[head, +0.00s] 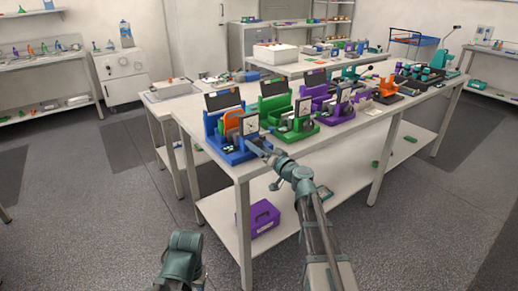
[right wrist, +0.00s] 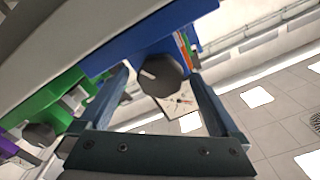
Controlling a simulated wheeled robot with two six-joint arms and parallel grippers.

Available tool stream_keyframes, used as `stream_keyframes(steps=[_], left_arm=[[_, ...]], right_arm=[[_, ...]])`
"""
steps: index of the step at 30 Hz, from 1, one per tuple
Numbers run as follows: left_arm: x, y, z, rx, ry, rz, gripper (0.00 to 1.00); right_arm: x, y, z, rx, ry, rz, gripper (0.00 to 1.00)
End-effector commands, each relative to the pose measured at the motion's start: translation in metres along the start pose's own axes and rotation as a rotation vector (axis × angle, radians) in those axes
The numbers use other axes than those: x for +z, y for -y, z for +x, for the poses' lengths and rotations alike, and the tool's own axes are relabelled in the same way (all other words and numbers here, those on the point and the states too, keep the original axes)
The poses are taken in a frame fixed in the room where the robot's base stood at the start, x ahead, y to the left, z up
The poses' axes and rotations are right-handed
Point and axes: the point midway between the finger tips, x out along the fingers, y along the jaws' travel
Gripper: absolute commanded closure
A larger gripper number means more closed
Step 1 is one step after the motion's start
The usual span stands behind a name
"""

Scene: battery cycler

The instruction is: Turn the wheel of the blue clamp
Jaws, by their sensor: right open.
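The blue clamp (head: 226,153) stands at the near left corner of the long table, with a square white dial on its front. In the right wrist view its blue body (right wrist: 150,38) crosses the top, and its dark round wheel (right wrist: 163,75) with a pale mark shows below it. My right gripper (right wrist: 160,80) is open, with one finger on each side of the wheel; I cannot tell whether they touch it. In the head view my right gripper (head: 254,146) is at the clamp's front. A part of my left arm shows at the bottom, but its gripper is not visible.
A green clamp (head: 285,133) and a purple clamp (head: 335,113) stand close to the right of the blue one on the table (head: 222,168). A purple box (head: 262,217) sits on the lower shelf. The floor in front is clear.

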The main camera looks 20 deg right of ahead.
Motion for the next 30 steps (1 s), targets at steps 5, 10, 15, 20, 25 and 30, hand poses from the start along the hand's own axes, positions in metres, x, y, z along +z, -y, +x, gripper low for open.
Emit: stream_keyframes(steps=[5, 10, 15, 20, 25, 30], left_arm=[[0.0, 0.0, 0.0, 0.0, 0.0, 0.0, 0.55], [0.0, 0.0, 0.0, 0.0, 0.0, 0.0, 0.55], [0.0, 0.0, 0.0, 0.0, 0.0, 0.0, 0.55], [0.0, 0.0, 0.0, 0.0, 0.0, 0.0, 0.55], [0.0, 0.0, 0.0, 0.0, 0.0, 0.0, 0.55], [0.0, 0.0, 0.0, 0.0, 0.0, 0.0, 0.55]], right_arm=[[0.001, 0.001, -0.027, 0.002, -0.002, 0.0, 0.02], [0.001, 0.001, -0.066, 0.003, -0.002, 0.0, 0.02], [0.001, 0.001, -0.1, 0.003, -0.002, 0.0, 0.02], [0.001, 0.001, -0.122, 0.002, -0.001, 0.0, 0.02], [0.0, 0.0, -0.134, 0.001, -0.001, 0.0, 0.02], [0.0, 0.0, -0.137, 0.0, 0.0, 0.0, 0.02]])
